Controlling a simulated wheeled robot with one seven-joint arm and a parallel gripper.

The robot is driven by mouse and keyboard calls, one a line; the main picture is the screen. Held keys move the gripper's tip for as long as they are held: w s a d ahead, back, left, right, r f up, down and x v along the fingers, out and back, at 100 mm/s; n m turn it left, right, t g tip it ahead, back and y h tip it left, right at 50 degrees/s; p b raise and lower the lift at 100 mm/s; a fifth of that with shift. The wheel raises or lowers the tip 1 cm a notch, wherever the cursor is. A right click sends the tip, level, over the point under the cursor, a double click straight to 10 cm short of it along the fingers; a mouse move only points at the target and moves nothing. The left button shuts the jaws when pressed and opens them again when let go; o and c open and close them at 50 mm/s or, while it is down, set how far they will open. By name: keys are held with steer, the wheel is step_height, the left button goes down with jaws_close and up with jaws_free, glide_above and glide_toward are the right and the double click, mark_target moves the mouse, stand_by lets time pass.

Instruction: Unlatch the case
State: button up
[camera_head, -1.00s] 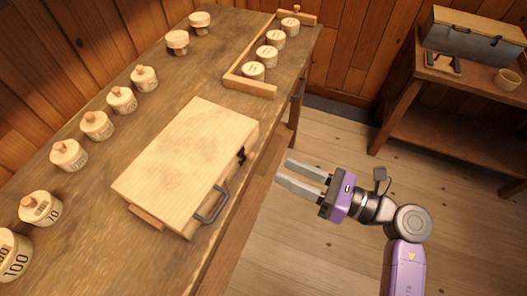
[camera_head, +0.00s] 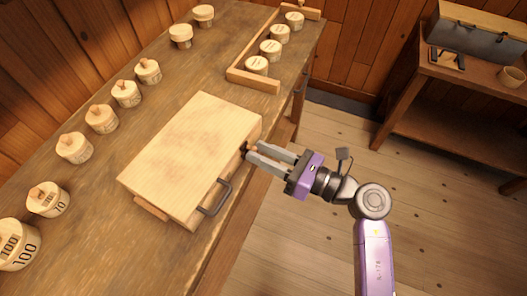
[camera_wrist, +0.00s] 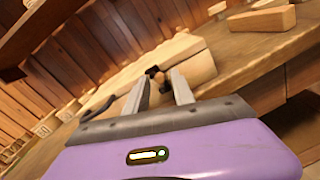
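The closed pale wooden case (camera_head: 195,150) lies flat on the bench, its dark handle (camera_head: 216,199) on the side facing my arm. The small dark latch (camera_head: 243,150) is on that same side, beyond the handle, and is partly hidden by my fingers. In the wrist view the dark latch (camera_wrist: 152,71) shows between and just beyond the fingertips. My gripper (camera_head: 253,151) is open, with its two grey fingers apart and their tips close to the latch. I cannot tell whether a finger touches it. The gripper also shows in the wrist view (camera_wrist: 159,77).
The floor beside the bench is clear.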

jaws_close()
steer(key=shift+m+p, duration=0.3)
steer(key=m+p, duration=0.2)
steer(key=m, duration=0.1)
steer(key=w+f+m+p, duration=0.1)
steer(key=m+p, duration=0.2)
steer(key=m, duration=0.1)
steer(key=d+f+m+p, duration=0.1)
steer(key=m+p, duration=0.1)
steer(key=m, duration=0.1)
steer(key=shift+w+f+m, duration=0.15)
steer(key=shift+w+m, duration=0.15)
steer(key=shift+w, duration=0.05)
steer(key=shift+p, duration=0.3)
steer(key=shift+o, duration=1.5)
jaws_free()
